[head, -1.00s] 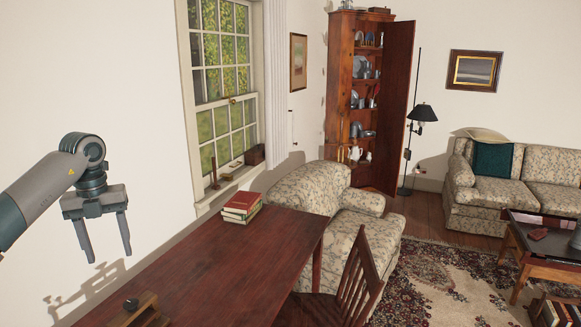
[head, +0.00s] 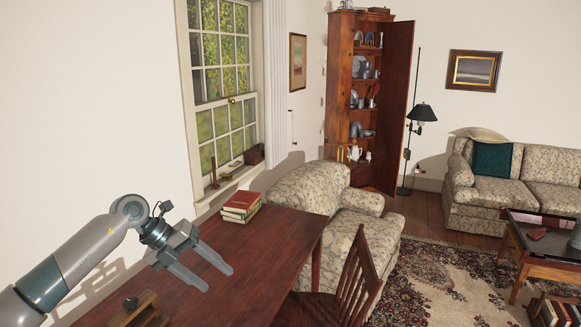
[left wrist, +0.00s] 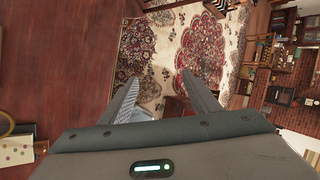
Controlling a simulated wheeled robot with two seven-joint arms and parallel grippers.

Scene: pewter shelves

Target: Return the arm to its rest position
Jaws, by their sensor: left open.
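My left gripper (head: 217,272) is over the near left part of the dark wooden table (head: 262,250) in the head view. Its two fingers are apart with nothing between them, and they point right and a little down. In the left wrist view the fingers (left wrist: 160,90) also stand apart and empty, with the patterned rug (left wrist: 203,50) visible beyond them. My right gripper is in neither view.
A stack of books (head: 241,207) lies on the table near the window. A small wooden rack (head: 138,311) is at the table's near left corner. A wooden chair (head: 358,275) and a floral armchair (head: 320,200) stand to the right. The middle of the tabletop is clear.

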